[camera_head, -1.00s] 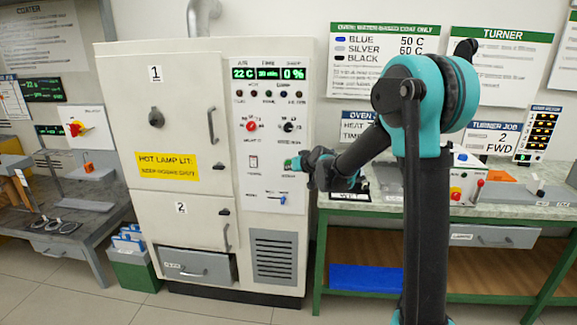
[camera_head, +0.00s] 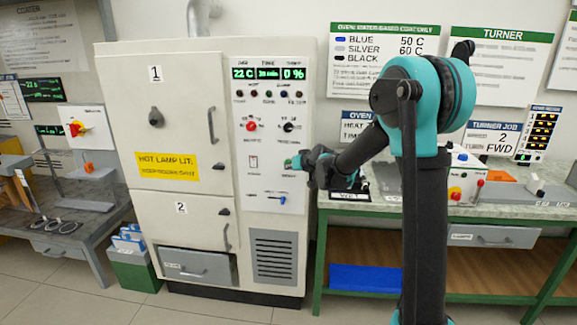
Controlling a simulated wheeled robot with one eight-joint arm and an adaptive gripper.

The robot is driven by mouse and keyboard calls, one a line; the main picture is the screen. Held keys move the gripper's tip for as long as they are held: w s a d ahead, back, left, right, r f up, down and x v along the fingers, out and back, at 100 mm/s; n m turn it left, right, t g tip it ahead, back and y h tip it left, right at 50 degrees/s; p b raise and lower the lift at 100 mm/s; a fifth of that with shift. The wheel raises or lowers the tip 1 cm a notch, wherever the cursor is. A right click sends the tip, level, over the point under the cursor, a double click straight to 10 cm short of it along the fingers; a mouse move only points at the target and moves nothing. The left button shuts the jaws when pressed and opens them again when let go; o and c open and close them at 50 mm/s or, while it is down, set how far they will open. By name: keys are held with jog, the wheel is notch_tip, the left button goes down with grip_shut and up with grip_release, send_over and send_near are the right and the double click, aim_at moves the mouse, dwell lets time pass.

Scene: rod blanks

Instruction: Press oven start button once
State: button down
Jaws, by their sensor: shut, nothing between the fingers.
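The oven (camera_head: 185,230) is a tall cream cabinet with doors marked 1 and 2. Its control panel (camera_head: 255,130) has a display (camera_head: 268,74) reading 22 C, a middle time field too small to read, and 0 %. The small panel labels are unreadable.
A green-framed bench (camera_head: 480,212) stands right of the oven, with a blue bin (camera_head: 367,277) on its lower shelf. A grey bench (camera_head: 70,225) stands left, beside a green box (camera_head: 135,265). Floor in front of the oven is open.

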jog(key=shift+w, duration=0.35)
dwell(0.5)
jog(key=shift+s, duration=0.8)
jog(key=s, duration=0.5)
jog(key=shift+a, duration=0.15)
dwell(0.4)
dwell(0.4)
jog(key=s+d+f+m+g+h, duration=0.1)
jog(key=s+d+f+g+h, duration=0.1)
jog(key=s+d+f, duration=0.3)
jog(key=s+d+f+m+g+h, duration=0.2)
jog(key=s+d+f, duration=0.2)
jog(key=s+d, duration=1)
jog(key=s+d+f+m+g+h, duration=0.1)
jog(key=s+d+f+h, duration=0.2)
jog(key=s+d, duration=0.6)
jog(key=s+f, duration=0.2)
jog(key=s, duration=0.6)
jog(key=shift+d+f+g, duration=0.3)
jog(key=shift+g, duration=0.1)
